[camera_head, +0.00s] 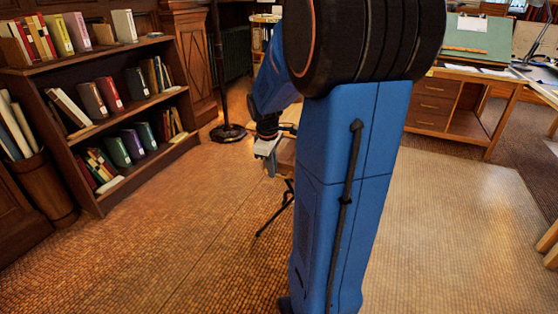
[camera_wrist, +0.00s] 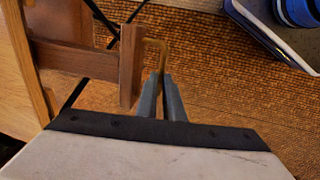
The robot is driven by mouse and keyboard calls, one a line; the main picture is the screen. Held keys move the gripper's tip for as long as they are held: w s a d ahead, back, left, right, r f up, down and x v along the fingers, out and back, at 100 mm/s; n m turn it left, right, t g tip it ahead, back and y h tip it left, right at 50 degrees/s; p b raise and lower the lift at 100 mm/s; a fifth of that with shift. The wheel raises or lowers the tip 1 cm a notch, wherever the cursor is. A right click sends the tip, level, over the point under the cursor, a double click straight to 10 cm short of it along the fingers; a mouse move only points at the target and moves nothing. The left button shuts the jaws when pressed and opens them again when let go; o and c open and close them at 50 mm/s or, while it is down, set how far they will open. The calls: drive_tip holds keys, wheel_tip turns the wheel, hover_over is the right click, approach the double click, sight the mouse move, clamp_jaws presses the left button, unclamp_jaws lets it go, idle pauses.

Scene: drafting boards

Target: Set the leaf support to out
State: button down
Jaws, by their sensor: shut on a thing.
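In the wrist view a brown wooden bar (camera_wrist: 75,58) runs from the left to an upright wooden end piece (camera_wrist: 130,65); it looks like the leaf support. A thin bent brass handle (camera_wrist: 154,42) sticks out to the right of that end piece. My gripper (camera_wrist: 161,82) is shut on the brass handle, its two grey fingers close together just right of the wood. In the head view my gripper (camera_head: 270,168) shows small beyond my blue arm. A bit of brown wood (camera_head: 286,152) shows beside it; my arm hides the rest.
A pale wooden edge (camera_wrist: 35,75) lies left of the bar. Thin black legs (camera_head: 275,215) stand on the floor below my gripper. A bookcase (camera_head: 120,100) is at left, a floor lamp base (camera_head: 227,132) behind, a drafting desk (camera_head: 450,100) at right. Floor at front left is clear.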

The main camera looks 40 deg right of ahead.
drive_tip(key=shift+s+a, duration=0.3)
drive_tip(key=shift+a, duration=0.4)
drive_tip(key=shift+s+a, duration=0.25)
drive_tip(key=shift+a, duration=0.4)
drive_tip(key=shift+s+a, duration=0.3)
drive_tip(key=shift+a, duration=0.4)
drive_tip(key=c, duration=1.9)
unclamp_jaws()
drive_tip(key=shift+a, duration=0.15)
drive_tip(key=shift+r, duration=0.1)
wheel_tip(320, 180, up, 17)
drive_tip(key=s+a, duration=0.1)
drive_tip(key=a, duration=0.1)
drive_tip(key=shift+s+a, duration=0.15)
drive_tip(key=shift+a, duration=0.25)
